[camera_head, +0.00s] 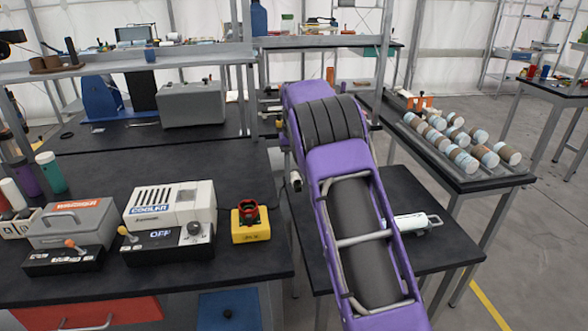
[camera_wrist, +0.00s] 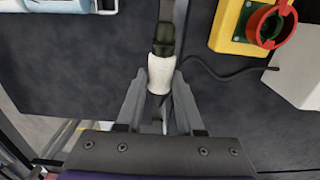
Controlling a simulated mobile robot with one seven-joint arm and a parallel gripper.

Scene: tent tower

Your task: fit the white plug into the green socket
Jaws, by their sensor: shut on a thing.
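In the wrist view my gripper (camera_wrist: 160,78) is shut on the white plug (camera_wrist: 160,72), one finger on each side. A dark green, ribbed cylindrical piece (camera_wrist: 164,40) lies in line with the plug's far end and appears to touch it. I cannot tell whether this is the green socket or part of the plug, nor how deep any fit is. A grey strip runs from it to the top edge. In the head view my purple arm hides the gripper, plug and green piece.
A yellow box (camera_head: 251,232) with a red ring stands right of the cooler unit (camera_head: 170,210); the wrist view shows its green face (camera_wrist: 258,18). A dark cable (camera_wrist: 230,75) runs to a white box (camera_wrist: 298,75). Cylinders fill the right table (camera_head: 465,180).

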